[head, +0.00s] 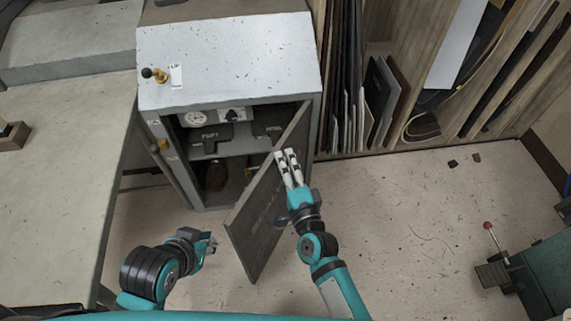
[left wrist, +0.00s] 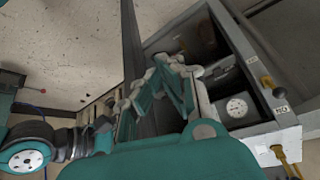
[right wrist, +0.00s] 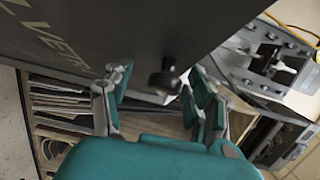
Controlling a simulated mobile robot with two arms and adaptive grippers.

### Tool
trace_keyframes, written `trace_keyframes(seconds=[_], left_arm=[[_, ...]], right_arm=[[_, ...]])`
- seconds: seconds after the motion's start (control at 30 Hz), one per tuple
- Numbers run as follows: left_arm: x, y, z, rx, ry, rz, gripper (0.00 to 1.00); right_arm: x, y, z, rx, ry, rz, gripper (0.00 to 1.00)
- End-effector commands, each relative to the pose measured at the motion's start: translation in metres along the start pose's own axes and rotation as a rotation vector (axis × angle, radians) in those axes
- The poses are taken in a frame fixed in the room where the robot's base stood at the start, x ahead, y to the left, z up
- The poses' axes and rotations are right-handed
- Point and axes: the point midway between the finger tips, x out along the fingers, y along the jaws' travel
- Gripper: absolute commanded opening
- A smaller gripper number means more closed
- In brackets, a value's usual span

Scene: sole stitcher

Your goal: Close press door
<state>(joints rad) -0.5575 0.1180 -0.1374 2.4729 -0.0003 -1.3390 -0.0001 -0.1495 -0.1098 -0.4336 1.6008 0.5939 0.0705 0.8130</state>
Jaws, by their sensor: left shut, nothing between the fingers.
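The press door (head: 250,232) is a dark grey panel with faint lettering, standing open on the right side of the grey press cabinet (head: 230,50). My right gripper (head: 287,154) is at the outer face of the door in the head view. In the right wrist view its fingers are apart, with a dark knob (right wrist: 166,78) on the door (right wrist: 120,35) between and beyond them; contact cannot be told. My left gripper (head: 211,243) is shut and empty, left of the door and in front of the open cabinet. The left wrist view shows the door edge-on (left wrist: 130,45).
Inside the cabinet are a gauge (head: 195,119) and dark shelves. A workbench (head: 50,200) stands to the left. A rack of upright sheets (head: 385,95) is behind on the right. The floor (head: 410,220) right of the door is mostly clear, up to a teal machine (head: 540,270).

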Motion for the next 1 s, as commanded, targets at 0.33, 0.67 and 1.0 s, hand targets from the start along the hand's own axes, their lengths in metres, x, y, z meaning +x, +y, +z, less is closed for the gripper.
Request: trace_keyframes(seconds=[0.33,0.67,1.0], left_arm=[[0.0,0.0,-0.001,0.0,0.001,0.0,0.0],[0.0,0.0,0.001,0.0,-0.003,0.0,0.0],[0.0,0.0,0.0,0.0,-0.001,0.0,0.0]], right_arm=[[0.001,-0.002,0.001,0.003,-0.001,-0.004,0.54],[-0.013,-0.002,0.0,0.003,0.001,-0.005,0.54],[-0.083,-0.001,0.001,0.002,-0.002,-0.001,0.54]])
